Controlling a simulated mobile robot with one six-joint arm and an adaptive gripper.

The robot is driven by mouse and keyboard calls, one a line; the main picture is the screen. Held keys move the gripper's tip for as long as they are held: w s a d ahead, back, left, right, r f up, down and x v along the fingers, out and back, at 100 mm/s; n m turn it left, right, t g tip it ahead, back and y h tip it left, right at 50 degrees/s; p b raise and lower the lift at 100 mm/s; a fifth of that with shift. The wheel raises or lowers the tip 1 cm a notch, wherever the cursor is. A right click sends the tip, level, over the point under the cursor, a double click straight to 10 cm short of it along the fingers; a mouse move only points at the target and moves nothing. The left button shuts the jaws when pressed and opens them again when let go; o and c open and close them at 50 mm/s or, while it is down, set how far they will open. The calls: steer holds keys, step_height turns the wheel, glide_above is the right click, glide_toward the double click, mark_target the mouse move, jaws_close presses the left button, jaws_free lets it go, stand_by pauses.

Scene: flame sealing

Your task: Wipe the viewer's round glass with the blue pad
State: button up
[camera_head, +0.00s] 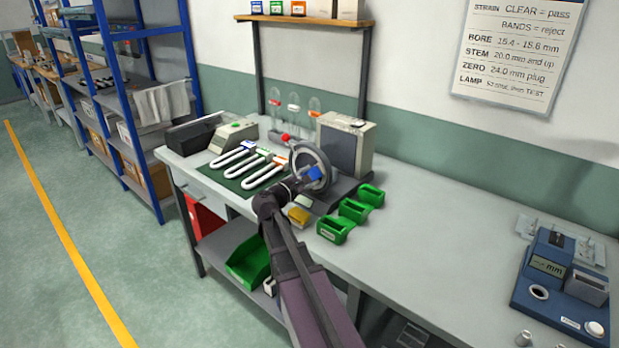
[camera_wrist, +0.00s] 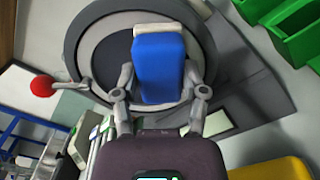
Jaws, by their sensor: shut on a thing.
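The viewer (camera_head: 318,168) stands on the bench with its round glass in a dark ring; in the wrist view the ring and dark glass (camera_wrist: 108,62) fill the upper middle. My gripper (camera_wrist: 158,85) is shut on the blue pad (camera_wrist: 158,65), with one finger on each side of it. The pad also shows in the head view (camera_head: 314,173), in front of the lower part of the round glass. The pad covers part of the glass in the wrist view. I cannot tell whether it touches the glass.
Green bins (camera_head: 353,210) stand right of the viewer, and a yellow block (camera_head: 298,216) lies in front. A green mat (camera_head: 232,181) with white U-shaped tubes (camera_head: 264,172) lies left. A red knob (camera_wrist: 43,86) sits beside the ring. The bench's middle right is clear.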

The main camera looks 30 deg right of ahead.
steer(key=shift+w+a, duration=0.25)
steer(key=shift+w, duration=0.65)
steer(key=shift+w+a, duration=0.25)
steer(key=shift+w, duration=0.65)
steer(key=shift+w, duration=0.15)
steer(key=shift+w+a, duration=0.35)
steer(key=shift+w, duration=0.5)
steer(key=shift+w+a, duration=0.35)
steer(key=shift+w, duration=0.45)
steer(key=shift+s+a, duration=0.1)
steer(key=shift+a, duration=0.05)
steer(key=shift+v, duration=2.9)
